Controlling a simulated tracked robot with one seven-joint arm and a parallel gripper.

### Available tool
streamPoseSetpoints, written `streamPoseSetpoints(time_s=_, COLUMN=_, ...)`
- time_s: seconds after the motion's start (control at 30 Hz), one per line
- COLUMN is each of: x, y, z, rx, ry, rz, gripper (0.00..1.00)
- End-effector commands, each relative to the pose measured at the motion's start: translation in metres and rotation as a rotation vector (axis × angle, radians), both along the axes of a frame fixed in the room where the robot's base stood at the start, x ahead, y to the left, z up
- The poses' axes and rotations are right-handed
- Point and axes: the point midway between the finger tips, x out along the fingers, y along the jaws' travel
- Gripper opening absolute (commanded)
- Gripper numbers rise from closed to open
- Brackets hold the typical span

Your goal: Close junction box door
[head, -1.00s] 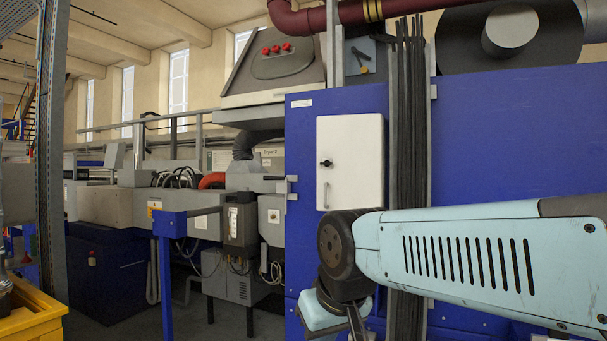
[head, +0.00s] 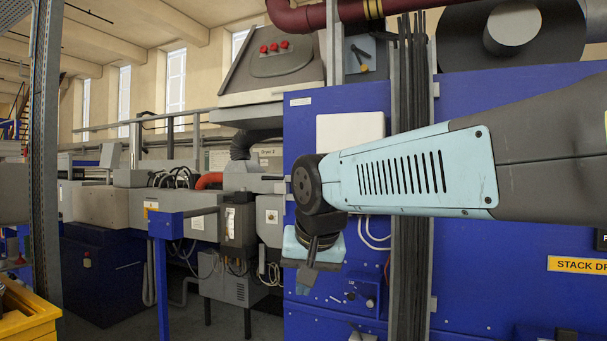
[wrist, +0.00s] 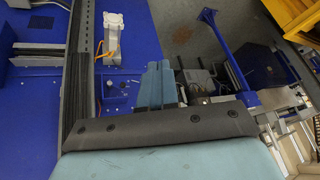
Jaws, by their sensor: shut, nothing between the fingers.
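A white box front (head: 348,127), most likely the junction box door, is on the blue machine panel in the head view. My arm hides most of it, including its handle and knob. I cannot tell whether it stands ajar. My gripper (head: 308,282) hangs fingers-down in front of the blue panel, lower left of the white front, shut and empty. Its pale blue fingers (wrist: 155,86) show close together in the wrist view. I see no contact with the white front.
Dark vertical bars (head: 410,270) run beside the white front. A small control panel (head: 363,295) and white cables (head: 376,235) are below it. Grey electrical units (head: 238,228) and a blue stand (head: 165,226) are to the left. A yellow crate (head: 28,322) is at lower left.

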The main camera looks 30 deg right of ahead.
Motion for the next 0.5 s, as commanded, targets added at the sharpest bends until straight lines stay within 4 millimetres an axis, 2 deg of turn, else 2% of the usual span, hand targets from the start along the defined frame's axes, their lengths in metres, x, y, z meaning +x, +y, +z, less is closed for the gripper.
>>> streamPoseSetpoints(time_s=0.03, x=0.015, y=-0.006, z=0.017, rx=0.025, ry=-0.015, rz=-0.081, gripper=0.0)
streamPoseSetpoints(time_s=0.1, x=0.031, y=-0.014, z=0.038, rx=0.065, ry=-0.038, rz=-0.207, gripper=0.0)
streamPoseSetpoints(time_s=0.5, x=0.125, y=-0.064, z=0.153, rx=0.318, ry=-0.255, rz=-0.918, gripper=0.0)
